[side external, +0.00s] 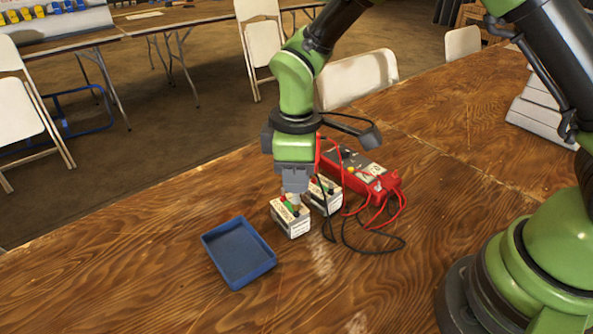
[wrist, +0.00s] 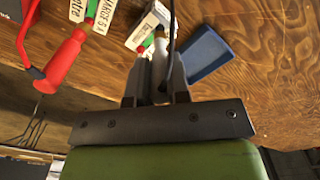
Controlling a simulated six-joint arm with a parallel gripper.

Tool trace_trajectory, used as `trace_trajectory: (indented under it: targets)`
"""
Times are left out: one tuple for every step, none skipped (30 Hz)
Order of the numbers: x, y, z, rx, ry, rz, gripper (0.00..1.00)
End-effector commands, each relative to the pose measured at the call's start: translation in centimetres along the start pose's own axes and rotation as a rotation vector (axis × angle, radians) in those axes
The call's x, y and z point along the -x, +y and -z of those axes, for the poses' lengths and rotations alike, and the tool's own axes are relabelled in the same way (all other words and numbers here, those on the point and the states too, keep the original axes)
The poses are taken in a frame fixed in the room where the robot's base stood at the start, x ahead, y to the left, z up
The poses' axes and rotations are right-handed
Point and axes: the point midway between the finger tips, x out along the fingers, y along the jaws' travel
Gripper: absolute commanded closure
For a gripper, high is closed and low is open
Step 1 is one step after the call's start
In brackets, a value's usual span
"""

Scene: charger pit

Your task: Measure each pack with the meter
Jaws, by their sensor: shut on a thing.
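Two small white box-shaped packs with coloured tops stand side by side on the table: the front pack (side external: 291,217) and the rear pack (side external: 323,197). The red meter (side external: 365,180) lies just behind them, with red and black leads. My gripper (side external: 295,190) points down over the front pack. In the wrist view my gripper (wrist: 158,80) is shut on a slim pale piece with a dark lead or rod, seemingly a meter probe. A white pack (wrist: 148,27) shows beyond the fingertips. Whether the probe touches a terminal is hidden. A red tapered part (wrist: 65,60) shows at left.
An empty blue tray (side external: 207,246) lies left of the packs, and also shows in the wrist view (wrist: 203,57). A loose black lead (side external: 370,252) curls on the table right of the packs. Grey stacked blocks (side external: 540,105) sit far right. The table front is clear.

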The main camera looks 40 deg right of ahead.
Motion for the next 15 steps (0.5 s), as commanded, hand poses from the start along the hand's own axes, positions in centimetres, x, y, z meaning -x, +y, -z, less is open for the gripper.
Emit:
trace_trajectory:
  targets:
    - [-0.08, 0.00, -0.01, 0.000, 0.000, 0.000, 1.00]
    - [-0.11, 0.00, -0.01, 0.000, 0.000, 0.000, 1.00]
    - [-0.16, 0.00, -0.01, 0.000, 0.000, 0.000, 1.00]
    - [-0.19, 0.00, 0.00, 0.000, 0.000, 0.000, 1.00]
    - [-0.23, 0.00, 0.00, 0.000, 0.000, 0.000, 1.00]
    - [-0.25, 0.00, 0.00, 0.000, 0.000, 0.000, 1.00]
    - [-0.24, 0.00, 0.00, 0.000, 0.000, 0.000, 1.00]
    - [-0.23, 0.00, 0.00, 0.000, 0.000, 0.000, 1.00]
    - [-0.23, 0.00, 0.00, 0.000, 0.000, 0.000, 1.00]
    - [-0.23, 0.00, 0.00, 0.000, 0.000, 0.000, 1.00]
    - [-0.23, 0.00, 0.00, 0.000, 0.000, 0.000, 1.00]
    - [-0.23, 0.00, 0.00, 0.000, 0.000, 0.000, 0.81]
    - [-0.23, 0.00, 0.00, 0.000, 0.000, 0.000, 0.74]
    - [-0.23, 0.00, 0.00, 0.000, 0.000, 0.000, 0.67]
    - [-0.23, 0.00, 0.00, 0.000, 0.000, 0.000, 0.58]
